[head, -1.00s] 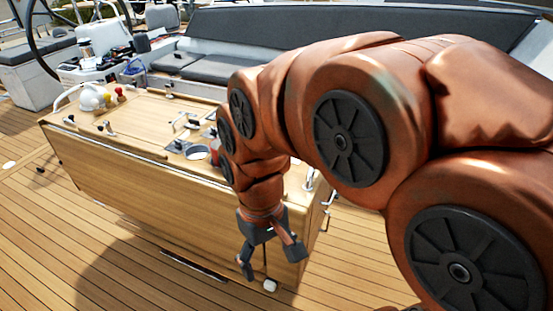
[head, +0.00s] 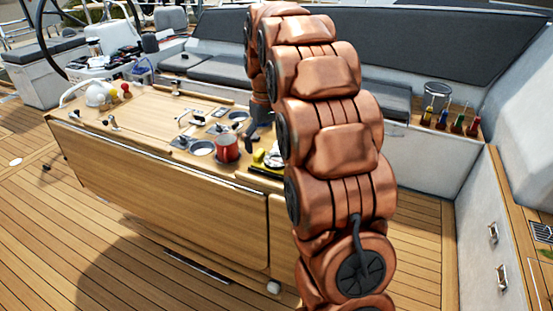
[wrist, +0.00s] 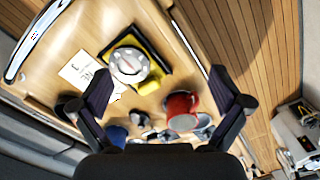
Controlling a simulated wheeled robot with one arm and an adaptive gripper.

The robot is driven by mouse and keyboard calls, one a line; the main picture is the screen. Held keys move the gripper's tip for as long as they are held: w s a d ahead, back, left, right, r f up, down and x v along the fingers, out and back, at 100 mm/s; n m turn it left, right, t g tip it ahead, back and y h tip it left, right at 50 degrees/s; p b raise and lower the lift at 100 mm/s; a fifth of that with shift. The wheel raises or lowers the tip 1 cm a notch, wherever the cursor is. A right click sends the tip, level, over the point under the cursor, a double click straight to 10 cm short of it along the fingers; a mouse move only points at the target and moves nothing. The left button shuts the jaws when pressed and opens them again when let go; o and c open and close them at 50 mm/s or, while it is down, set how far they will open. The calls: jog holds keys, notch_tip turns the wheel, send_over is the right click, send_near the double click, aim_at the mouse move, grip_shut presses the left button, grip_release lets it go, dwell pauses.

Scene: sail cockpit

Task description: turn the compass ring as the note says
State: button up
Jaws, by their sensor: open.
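The compass (wrist: 129,64) shows in the wrist view as a round pale dial with a ring, set on a yellow and black base (wrist: 150,60) on the wooden table. In the head view the yellow and black base (head: 268,160) is partly hidden behind my arm. A white note (wrist: 84,74) lies beside the compass; its writing is too small to read. My gripper (wrist: 167,90) is open and empty, with its fingers spread above the table and the compass ahead of them. In the head view the gripper is mostly hidden by my arm.
A red mug (head: 228,148) stands close to the compass; the wrist view shows it by the right finger (wrist: 181,106). Cup holders and metal fittings (head: 192,118) lie further along the table. Several bottles (head: 450,120) stand on the right ledge. The table's left top has bare wood.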

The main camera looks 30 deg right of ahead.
send_near(277, 160)
jog(key=shift+s+a+f+b, duration=0.2)
jog(key=shift+s+a+b, duration=0.1)
jog(key=shift+a, duration=0.05)
jog(key=shift+w+d+f, duration=0.15)
jog(key=shift+d+f, duration=0.05)
jog(key=shift+d, duration=0.05)
jog(key=shift+f+p, duration=1.3)
jog(key=shift+f, duration=2.5)
jog(key=shift+c, duration=0.4)
jog(key=c, duration=1)
